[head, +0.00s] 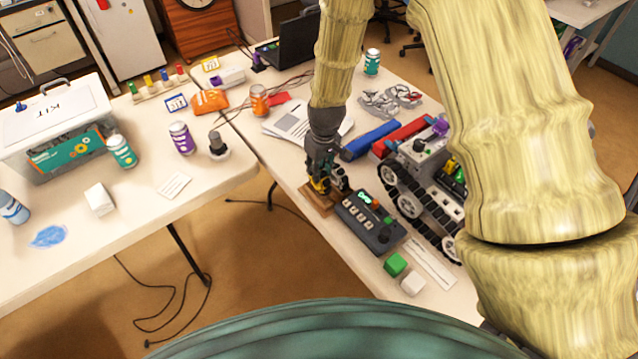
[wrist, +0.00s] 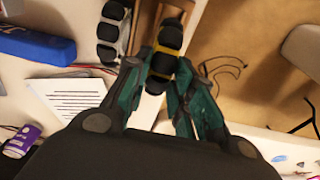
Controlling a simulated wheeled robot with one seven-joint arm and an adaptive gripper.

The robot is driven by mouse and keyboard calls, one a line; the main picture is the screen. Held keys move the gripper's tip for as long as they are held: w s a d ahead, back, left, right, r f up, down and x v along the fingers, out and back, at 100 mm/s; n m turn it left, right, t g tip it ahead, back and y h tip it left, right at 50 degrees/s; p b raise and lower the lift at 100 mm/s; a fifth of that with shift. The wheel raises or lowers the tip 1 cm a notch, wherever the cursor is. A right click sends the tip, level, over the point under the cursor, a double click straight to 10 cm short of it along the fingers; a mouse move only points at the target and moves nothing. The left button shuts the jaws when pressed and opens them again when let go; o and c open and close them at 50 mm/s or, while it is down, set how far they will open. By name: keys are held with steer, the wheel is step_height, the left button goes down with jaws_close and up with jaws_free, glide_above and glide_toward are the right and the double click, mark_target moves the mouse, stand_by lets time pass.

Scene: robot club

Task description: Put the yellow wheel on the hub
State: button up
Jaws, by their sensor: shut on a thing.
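The yellow wheel (wrist: 162,66), with a black tyre and yellow showing at its edges, is between the fingers of my gripper (wrist: 163,78) in the wrist view. The fingers are shut on it. In the head view my gripper (head: 325,178) points down over a wooden block (head: 316,203), and the yellow wheel (head: 320,186) shows under it. I cannot tell whether the wheel still touches the block. A grey wheel (wrist: 112,32) stands beside it.
A control box (head: 370,222) and a tracked robot (head: 425,175) stand close right of my gripper. Blue (head: 370,140) and red (head: 400,137) bars lie behind. The left table holds cans (head: 181,138) and a kit box (head: 55,125).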

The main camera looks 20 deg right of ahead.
steer(key=shift+r+p, duration=0.75)
steer(key=shift+r, duration=0.35)
steer(key=shift+r, duration=0.1)
